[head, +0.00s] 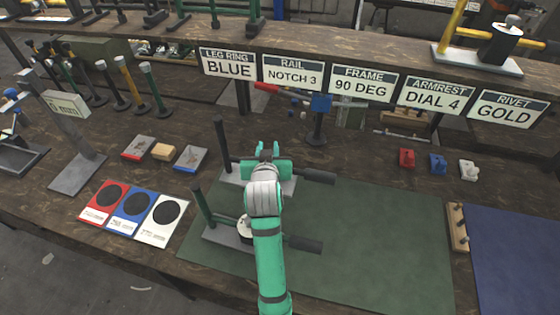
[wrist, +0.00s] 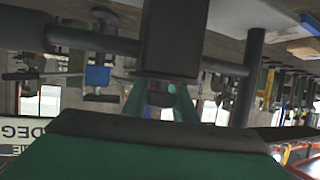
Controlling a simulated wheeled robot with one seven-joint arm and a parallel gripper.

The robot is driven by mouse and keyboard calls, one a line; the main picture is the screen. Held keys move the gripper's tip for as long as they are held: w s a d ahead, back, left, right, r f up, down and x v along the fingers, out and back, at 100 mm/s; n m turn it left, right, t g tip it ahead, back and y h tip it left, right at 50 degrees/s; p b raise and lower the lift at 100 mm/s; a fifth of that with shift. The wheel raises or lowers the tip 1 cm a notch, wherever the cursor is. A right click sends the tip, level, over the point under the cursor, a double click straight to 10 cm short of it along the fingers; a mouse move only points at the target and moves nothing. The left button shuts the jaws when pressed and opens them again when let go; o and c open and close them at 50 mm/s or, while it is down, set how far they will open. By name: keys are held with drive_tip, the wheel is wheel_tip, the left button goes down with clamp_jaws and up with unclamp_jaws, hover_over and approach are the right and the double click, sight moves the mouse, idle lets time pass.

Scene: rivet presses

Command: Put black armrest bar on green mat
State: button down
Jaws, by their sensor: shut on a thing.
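My gripper (head: 267,150) is at the upper left of the green mat (head: 385,235), over one of two similar black bar pieces. This far black armrest bar (head: 319,177) has a dark upright post at its left and a dark padded end at its right; a grey plate shows under it. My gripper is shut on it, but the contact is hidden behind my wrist. In the wrist view, my green fingers (wrist: 160,98) close around a dark part beneath a dark block. A second black bar (head: 305,244) with a grey plate stands nearer, on the mat's left part.
A blue-topped stand (head: 319,118) is behind my gripper. Red, blue and white cards (head: 134,205) lie left of the mat. A wooden block with pegs (head: 457,226) and a blue mat (head: 515,255) are to the right. The mat's middle and right are clear.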

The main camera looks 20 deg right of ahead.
drive_tip(key=d+f, duration=0.3)
drive_tip(key=f, duration=0.4)
drive_tip(key=shift+w+d, duration=0.25)
drive_tip(key=shift+w, duration=0.1)
drive_tip(key=c, duration=1.4)
unclamp_jaws()
drive_tip(key=shift+f, duration=0.1)
drive_tip(key=shift+c, duration=0.2)
drive_tip(key=v, duration=1.2)
drive_tip(key=shift+s, duration=0.1)
